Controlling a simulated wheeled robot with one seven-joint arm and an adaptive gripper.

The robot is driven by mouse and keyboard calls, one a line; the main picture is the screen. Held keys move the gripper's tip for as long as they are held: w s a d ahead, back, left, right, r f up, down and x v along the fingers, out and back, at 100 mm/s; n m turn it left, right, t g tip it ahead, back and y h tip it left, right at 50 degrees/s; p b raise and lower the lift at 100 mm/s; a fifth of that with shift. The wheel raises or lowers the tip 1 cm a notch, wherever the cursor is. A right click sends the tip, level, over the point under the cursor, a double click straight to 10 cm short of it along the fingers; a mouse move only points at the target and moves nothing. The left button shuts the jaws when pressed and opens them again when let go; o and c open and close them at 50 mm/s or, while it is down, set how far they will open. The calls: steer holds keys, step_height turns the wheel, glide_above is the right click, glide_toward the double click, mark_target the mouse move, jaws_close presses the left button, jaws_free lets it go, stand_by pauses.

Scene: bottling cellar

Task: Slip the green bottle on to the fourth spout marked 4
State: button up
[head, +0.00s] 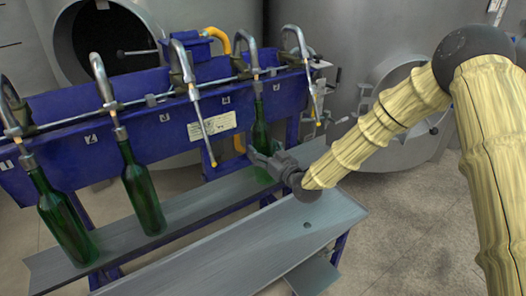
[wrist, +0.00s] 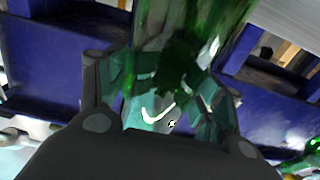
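A green bottle (head: 261,133) stands about upright below the fourth spout (head: 256,72), beside the plate marked 4 (head: 226,101). The spout's lower end meets the bottle's mouth and appears to run into the neck. My gripper (head: 272,166) is around the bottle's lower body from the right. In the wrist view the fingers (wrist: 165,90) close on both sides of the green glass (wrist: 167,35). The bottle's base is low by the shelf, partly hidden by my gripper; I cannot tell whether it touches.
Green bottles hang tilted on the first (head: 65,220) and second (head: 140,190) spouts. The third spout (head: 203,115) and the rightmost spout (head: 311,85) are bare. A grey shelf (head: 190,208) and a front tray (head: 250,250) run below. A large steel tank (head: 360,40) stands behind.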

steer(key=shift+o, duration=1.1)
